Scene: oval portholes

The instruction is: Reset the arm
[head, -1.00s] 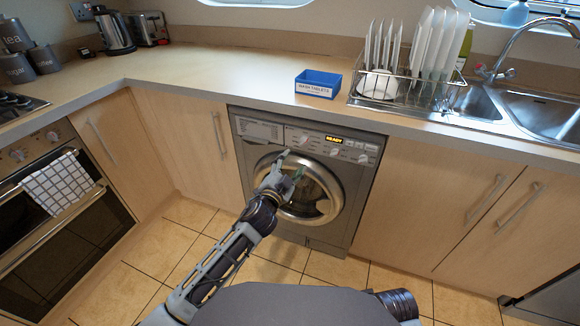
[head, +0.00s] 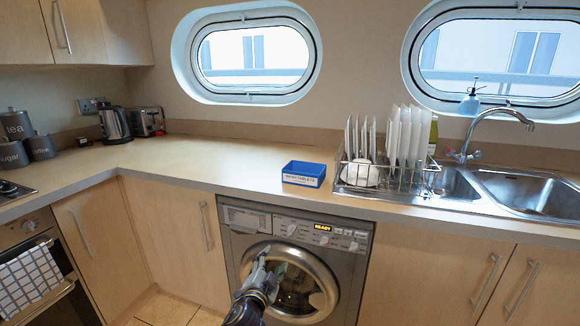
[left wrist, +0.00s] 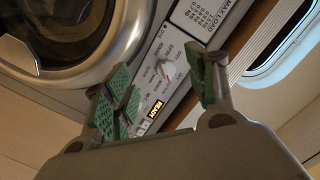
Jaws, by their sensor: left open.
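My left gripper (head: 266,266) is in front of the washing machine (head: 232,243), before its round door in the head view. It is open and empty. In the left wrist view its green-padded fingers (left wrist: 165,92) stand apart, with the machine's control panel (left wrist: 172,68) and a white knob behind them. The round door shows at the upper left there and looks closed. The panel display reads READY. My right gripper is in neither view.
A blue box (head: 304,174) stands on the counter (head: 210,165) above the machine. A dish rack with plates (head: 388,176) and a sink (head: 530,192) are to the right. A kettle (head: 114,122), toaster and canisters stand at the left. The middle counter is clear.

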